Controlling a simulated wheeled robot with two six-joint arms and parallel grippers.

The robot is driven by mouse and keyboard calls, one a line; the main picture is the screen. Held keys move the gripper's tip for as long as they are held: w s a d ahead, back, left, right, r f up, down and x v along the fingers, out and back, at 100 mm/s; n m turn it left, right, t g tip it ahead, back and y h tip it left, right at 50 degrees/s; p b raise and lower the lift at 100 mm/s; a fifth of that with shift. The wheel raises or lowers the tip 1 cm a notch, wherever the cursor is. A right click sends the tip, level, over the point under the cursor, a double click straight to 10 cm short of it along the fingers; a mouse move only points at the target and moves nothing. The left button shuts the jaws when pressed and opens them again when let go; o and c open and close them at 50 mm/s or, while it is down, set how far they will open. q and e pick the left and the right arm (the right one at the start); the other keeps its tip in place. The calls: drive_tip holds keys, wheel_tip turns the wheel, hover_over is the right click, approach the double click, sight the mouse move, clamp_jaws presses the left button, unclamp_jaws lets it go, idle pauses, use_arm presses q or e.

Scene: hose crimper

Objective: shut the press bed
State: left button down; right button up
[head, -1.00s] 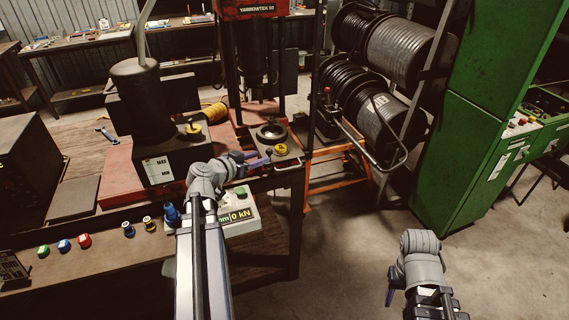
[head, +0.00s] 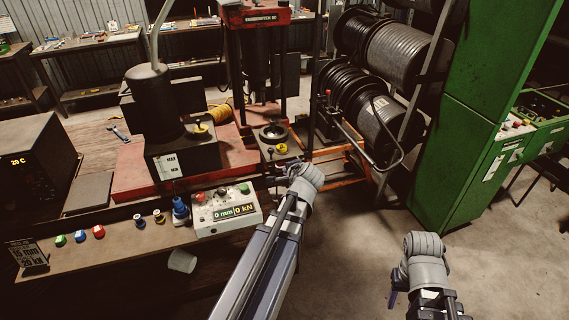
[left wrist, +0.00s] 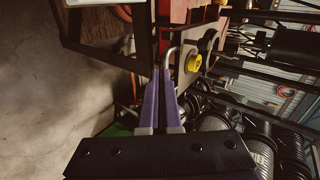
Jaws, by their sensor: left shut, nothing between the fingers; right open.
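The press bed (head: 270,147) is a dark plate with a round die and a yellow knob, standing out in front of the red press frame (head: 254,17). Its bent metal handle (left wrist: 173,56) and yellow knob (left wrist: 194,62) show in the left wrist view. My left gripper (head: 272,174) is at the bed's front edge, partly hidden by its own wrist. In the left wrist view its purple fingers (left wrist: 163,73) are shut and empty, with tips close beside the handle; I cannot tell whether they touch. My right gripper (head: 393,298) is open and empty, low at the right.
A control box (head: 226,209) reading 0 mm and 0 kN stands left of my left arm. A black pump unit (head: 153,105) is left of the bed. Hose reels (head: 380,125) and a green cabinet (head: 480,130) are at the right. The floor between my arms is clear.

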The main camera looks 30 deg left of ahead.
sight(266, 126)
use_arm(q)
drive_tip(key=shift+m+t+y, duration=0.4)
drive_tip(key=shift+y, duration=0.2)
drive_tip(key=w+a+b, duration=0.1)
drive_tip(key=w, duration=0.1)
drive_tip(key=w+a+f+b, duration=0.1)
drive_tip(key=w+a+b, duration=0.1)
drive_tip(key=w+a+f+b, duration=0.1)
drive_tip(key=w+a+b, duration=0.1)
drive_tip(key=shift+w+a+f, duration=0.1)
drive_tip(key=shift+w+f, duration=0.05)
drive_tip(key=shift+f, duration=0.1)
drive_tip(key=w+a, duration=1)
drive_tip(key=a, duration=0.1)
drive_tip(key=w+a, duration=0.5)
drive_tip(key=a, duration=0.1)
drive_tip(key=shift+a, duration=0.25)
drive_tip(key=shift+w+a, duration=0.5)
drive_tip(key=shift+a, duration=0.1)
drive_tip(key=shift+r, duration=0.1)
